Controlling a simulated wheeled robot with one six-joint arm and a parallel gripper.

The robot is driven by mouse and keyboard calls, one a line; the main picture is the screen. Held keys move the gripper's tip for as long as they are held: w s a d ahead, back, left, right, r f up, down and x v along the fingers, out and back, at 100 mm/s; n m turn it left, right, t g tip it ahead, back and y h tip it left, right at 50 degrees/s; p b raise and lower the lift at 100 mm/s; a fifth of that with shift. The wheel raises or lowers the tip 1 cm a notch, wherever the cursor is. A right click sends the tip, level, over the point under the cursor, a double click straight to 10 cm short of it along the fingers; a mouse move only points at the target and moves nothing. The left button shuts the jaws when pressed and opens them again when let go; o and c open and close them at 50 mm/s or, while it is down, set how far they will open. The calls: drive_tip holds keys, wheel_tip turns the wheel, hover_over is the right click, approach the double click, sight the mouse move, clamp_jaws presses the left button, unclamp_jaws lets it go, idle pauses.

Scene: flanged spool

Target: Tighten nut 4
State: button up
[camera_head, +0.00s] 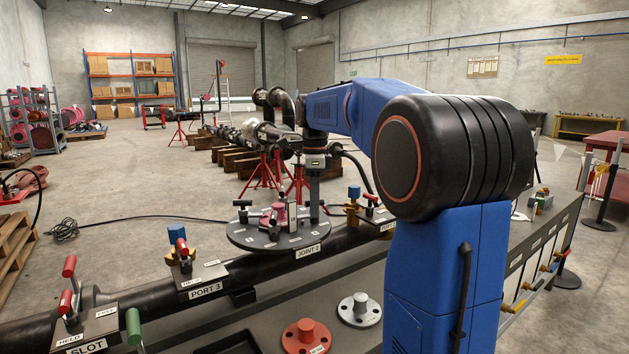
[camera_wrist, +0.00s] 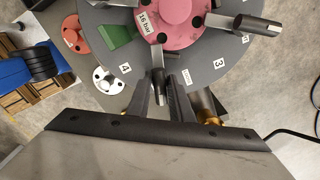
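In the wrist view, the grey round plate (camera_wrist: 100,52) carries a pink hub (camera_wrist: 172,20) marked 16 bar. Labels 4 (camera_wrist: 125,68) and 3 (camera_wrist: 218,64) sit near its rim. A dark cylindrical piece (camera_wrist: 158,88) on a pale stem points from the hub toward me, right of label 4. My gripper (camera_wrist: 160,80) has its fingers either side of this piece, seemingly with narrow gaps. Whether it is nut 4 I cannot tell. A similar dark piece (camera_wrist: 258,24) lies at upper right. In the head view, the plate (camera_head: 255,243) stands behind the JOINT 2 label, with my gripper (camera_head: 311,215) over it.
A green wedge (camera_wrist: 118,32) lies beside the hub. A red flange (camera_head: 306,338) and a white flange (camera_head: 359,310) rest on the bench. PORT 3 (camera_head: 205,288) and SLOT (camera_head: 88,343) fixtures with upright handles stand to the left. Open concrete floor lies beyond.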

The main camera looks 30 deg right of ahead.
drive_tip(key=shift+m, duration=1.3)
drive_tip(key=shift+n, duration=1.3)
drive_tip(key=shift+r, duration=3.5)
